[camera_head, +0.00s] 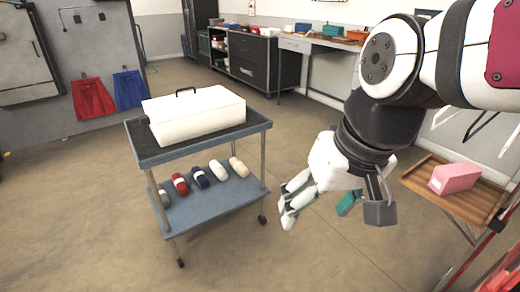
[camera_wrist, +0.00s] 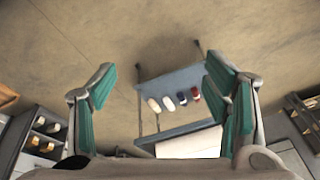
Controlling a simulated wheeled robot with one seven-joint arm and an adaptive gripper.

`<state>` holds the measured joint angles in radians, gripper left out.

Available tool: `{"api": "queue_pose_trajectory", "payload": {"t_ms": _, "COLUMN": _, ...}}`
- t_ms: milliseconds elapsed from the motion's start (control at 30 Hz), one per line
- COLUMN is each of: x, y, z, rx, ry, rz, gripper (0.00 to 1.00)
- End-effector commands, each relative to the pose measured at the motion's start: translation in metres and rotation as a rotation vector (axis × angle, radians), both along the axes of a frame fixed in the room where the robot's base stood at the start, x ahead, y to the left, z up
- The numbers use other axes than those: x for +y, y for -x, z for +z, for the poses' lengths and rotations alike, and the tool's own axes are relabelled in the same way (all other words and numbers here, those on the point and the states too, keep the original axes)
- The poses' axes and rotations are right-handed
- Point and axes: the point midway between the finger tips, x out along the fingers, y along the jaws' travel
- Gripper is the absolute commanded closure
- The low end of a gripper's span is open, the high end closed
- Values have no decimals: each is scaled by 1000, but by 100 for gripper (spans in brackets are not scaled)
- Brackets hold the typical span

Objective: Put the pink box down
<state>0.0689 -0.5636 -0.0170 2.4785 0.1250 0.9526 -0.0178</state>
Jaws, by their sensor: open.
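The pink box (camera_head: 454,179) sits on a wooden tray-like top (camera_head: 478,205) at the right of the head view. It is apart from my gripper and I do not see it in the wrist view. My gripper (camera_head: 318,207) is open and empty, hanging left of the pink box, between it and the blue trolley. In the wrist view the teal finger pads of my gripper (camera_wrist: 160,84) are spread wide with nothing between them close up.
A blue two-shelf trolley (camera_head: 222,198) stands left of my gripper, with a white case (camera_head: 195,114) on top and several rolled bundles below. A dark cabinet (camera_head: 254,60) and a workbench line the back. Bare floor lies around the trolley.

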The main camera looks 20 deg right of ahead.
Motion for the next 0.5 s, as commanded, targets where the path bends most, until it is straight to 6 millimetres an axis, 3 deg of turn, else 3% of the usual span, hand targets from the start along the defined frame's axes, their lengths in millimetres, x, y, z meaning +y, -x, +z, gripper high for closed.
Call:
{"api": "queue_pose_trajectory", "payload": {"t_ms": 33, "x": 0, "y": 27, "z": -1, "rx": 38, "ry": 25, "rz": 32, "gripper": 30}}
{"api": "queue_pose_trajectory", "payload": {"t_ms": 100, "x": -2, "y": 58, "z": -4, "rx": 98, "ry": 59, "rz": 61, "gripper": 30}}
{"api": "queue_pose_trajectory", "payload": {"t_ms": 200, "x": -7, "y": 91, "z": -7, "rx": 162, "ry": 95, "rz": 84, "gripper": 30}}
{"api": "queue_pose_trajectory", "payload": {"t_ms": 300, "x": -10, "y": 108, "z": -9, "rx": 197, "ry": 116, "rz": 95, "gripper": 30}}
{"api": "queue_pose_trajectory", "payload": {"t_ms": 500, "x": -12, "y": 113, "z": -10, "rx": 211, "ry": 123, "rz": 97, "gripper": 30}}
